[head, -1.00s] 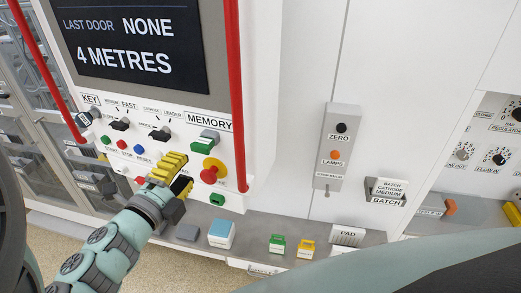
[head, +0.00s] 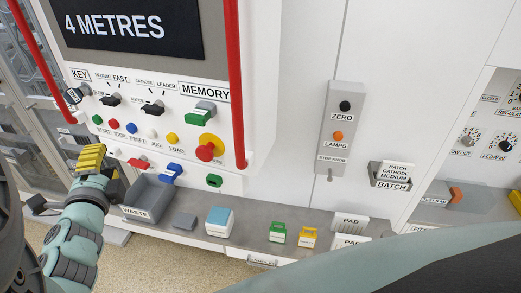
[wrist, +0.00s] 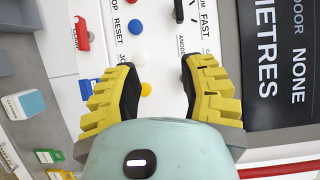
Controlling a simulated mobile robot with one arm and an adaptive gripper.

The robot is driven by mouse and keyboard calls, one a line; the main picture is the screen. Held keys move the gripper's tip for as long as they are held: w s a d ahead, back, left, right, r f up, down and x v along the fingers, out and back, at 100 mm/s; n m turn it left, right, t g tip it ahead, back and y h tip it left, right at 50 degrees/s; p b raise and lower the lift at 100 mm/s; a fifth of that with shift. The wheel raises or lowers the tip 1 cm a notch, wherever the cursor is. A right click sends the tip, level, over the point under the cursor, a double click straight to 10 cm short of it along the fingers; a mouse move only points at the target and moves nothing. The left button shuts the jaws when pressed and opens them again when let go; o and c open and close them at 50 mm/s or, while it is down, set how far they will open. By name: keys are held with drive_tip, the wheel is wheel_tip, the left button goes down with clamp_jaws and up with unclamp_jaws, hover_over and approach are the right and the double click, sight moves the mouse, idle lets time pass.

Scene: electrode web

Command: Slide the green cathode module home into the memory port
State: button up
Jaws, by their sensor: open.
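The green module (head: 197,120) sits at the port under the MEMORY label (head: 204,92), with a grey block (head: 206,106) against it. It stands out from the panel; how deep it sits I cannot tell. My gripper (head: 90,158) is at the lower left of the panel, clear of the module and to its left. In the wrist view my gripper (wrist: 158,72) has its yellow fingers spread with nothing between them, facing the panel's buttons. The memory port does not show in the wrist view.
A red stop knob (head: 205,152) on a yellow disc and a red upright rail (head: 237,80) stand near the port. The grey waste bin (head: 147,198), a blue-white box (head: 220,221), and green (head: 278,232) and yellow (head: 308,237) carriers are on the ledge below.

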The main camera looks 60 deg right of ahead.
drive_tip(key=w+a+f+n+t+y+b, duration=0.2)
drive_tip(key=w+a+f+n+y+b, duration=0.1)
drive_tip(key=a, duration=0.4)
drive_tip(key=shift+w+a+f+t+y, duration=0.15)
drive_tip(key=shift+w+f+t+y, duration=0.2)
drive_tip(key=shift+w+y, duration=0.35)
drive_tip(key=shift+r, duration=0.1)
